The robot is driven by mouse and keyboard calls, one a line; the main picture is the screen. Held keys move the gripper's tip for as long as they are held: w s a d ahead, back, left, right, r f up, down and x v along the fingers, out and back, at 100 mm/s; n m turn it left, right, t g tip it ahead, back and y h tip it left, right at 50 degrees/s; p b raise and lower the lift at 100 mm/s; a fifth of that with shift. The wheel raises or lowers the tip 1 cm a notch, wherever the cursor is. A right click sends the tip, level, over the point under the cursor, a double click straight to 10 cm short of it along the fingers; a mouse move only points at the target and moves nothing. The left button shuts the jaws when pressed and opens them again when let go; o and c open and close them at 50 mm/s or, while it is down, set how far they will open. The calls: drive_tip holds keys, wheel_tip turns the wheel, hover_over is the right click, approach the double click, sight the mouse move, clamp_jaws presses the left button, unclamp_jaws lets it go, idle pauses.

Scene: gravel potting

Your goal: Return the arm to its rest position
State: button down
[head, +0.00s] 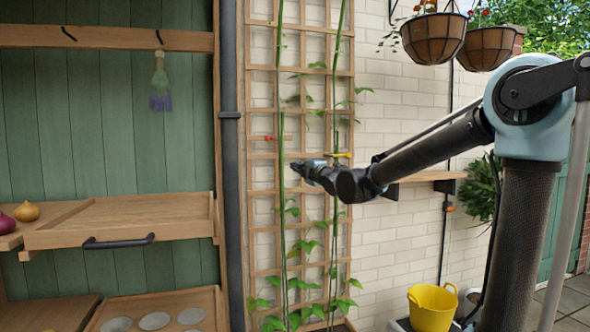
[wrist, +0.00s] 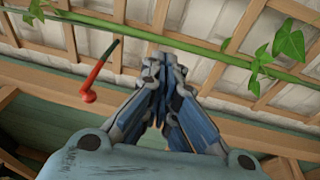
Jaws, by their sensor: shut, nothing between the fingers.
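My gripper (head: 299,168) is at the end of my outstretched arm, in front of the wooden trellis (head: 262,212) in the head view. It points left, close to a green climbing stem (head: 281,100). In the wrist view my gripper (wrist: 165,62) has its blue-grey fingers together with nothing between them. A green stem (wrist: 205,47) runs across just beyond the fingertips there; I cannot tell whether they touch. A small red piece (wrist: 88,93) with a dark green strip shows left of the fingers.
A yellow piece (head: 338,155) sits on the right stem above my wrist. A grey drainpipe (head: 231,150) and a shelf tray (head: 120,222) stand left. Hanging baskets (head: 433,38) are above my arm, a wall shelf (head: 425,176) behind it, and a yellow tub (head: 432,306) below.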

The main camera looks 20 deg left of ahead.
drive_tip(key=s+d+f+m+g+h, duration=0.15)
drive_tip(key=d+f+m+h, duration=0.35)
drive_tip(key=d, duration=0.7)
drive_tip(key=s+d+f+m+h, duration=0.25)
drive_tip(key=d+f+m, duration=0.35)
drive_tip(key=d, duration=0.5)
drive_tip(key=s+d+f+m+g+h, duration=0.1)
drive_tip(key=s+d+f+m+h, duration=0.25)
drive_tip(key=d+f, duration=0.6)
drive_tip(key=s+d+f+m+g+h, duration=0.1)
drive_tip(key=s+d+f+m+g, duration=0.3)
drive_tip(key=s, duration=1)
drive_tip(key=s+d+f+m+g+h, duration=0.1)
drive_tip(key=s+d+f+m+g, duration=0.3)
drive_tip(key=s+d+f+m, duration=0.4)
drive_tip(key=s+d+f, duration=0.5)
drive_tip(key=shift+s+d+f+h, duration=0.25)
drive_tip(key=shift+s+f+h, duration=0.05)
drive_tip(key=shift+s, duration=0.05)
